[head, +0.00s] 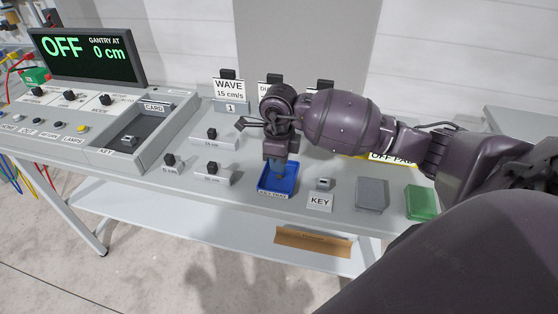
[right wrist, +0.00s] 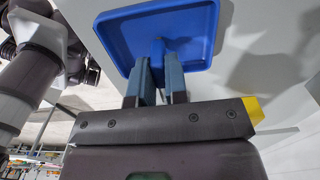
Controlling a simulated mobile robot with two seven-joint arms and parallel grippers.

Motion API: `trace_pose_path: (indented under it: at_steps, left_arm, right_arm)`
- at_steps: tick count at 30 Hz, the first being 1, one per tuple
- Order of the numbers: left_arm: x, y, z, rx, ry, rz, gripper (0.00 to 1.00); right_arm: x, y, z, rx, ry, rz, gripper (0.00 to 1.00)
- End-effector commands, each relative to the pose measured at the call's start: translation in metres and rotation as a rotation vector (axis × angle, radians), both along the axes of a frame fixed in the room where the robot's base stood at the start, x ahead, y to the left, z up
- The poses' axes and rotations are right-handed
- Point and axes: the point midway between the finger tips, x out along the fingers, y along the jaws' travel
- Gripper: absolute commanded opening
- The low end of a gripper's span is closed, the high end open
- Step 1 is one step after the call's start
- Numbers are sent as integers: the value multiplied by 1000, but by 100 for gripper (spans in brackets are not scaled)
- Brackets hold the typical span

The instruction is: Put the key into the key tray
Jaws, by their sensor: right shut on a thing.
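The key tray (head: 264,190) is a small blue tray with a raised rim on the grey table, labelled at its front. My right gripper (head: 276,168) points down over it, shut. I cannot tell whether the key touches the tray floor. My left gripper is in neither view.
A grey block (head: 325,184) stands behind the KEY label (head: 319,201), right of the tray. A grey box (head: 371,193) and green box (head: 420,203) stand farther right. Small black-knobbed blocks (head: 212,173) stand left. The control console (head: 120,122) is at far left.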

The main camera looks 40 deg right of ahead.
Motion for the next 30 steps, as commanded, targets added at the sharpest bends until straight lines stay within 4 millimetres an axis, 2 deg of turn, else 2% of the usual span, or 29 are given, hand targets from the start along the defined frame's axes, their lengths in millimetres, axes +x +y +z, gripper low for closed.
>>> trace_pose_path:
  at_steps: [9, 10, 15, 24, 30]
  left_arm:
    - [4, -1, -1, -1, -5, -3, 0]
    - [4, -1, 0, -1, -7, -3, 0]
    - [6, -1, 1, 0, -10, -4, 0]
    - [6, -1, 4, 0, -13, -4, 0]
    - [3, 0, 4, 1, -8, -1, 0]
  right_arm:
    - [0, 0, -3, -1, 1, 0, 0]
    - [0, 0, -3, -1, 1, 0, 17]
    - [0, 0, -2, 0, 0, 0, 39]
    - [0, 0, 0, 1, -1, 0, 39]
    - [1, -1, 22, -3, -3, 1, 39]
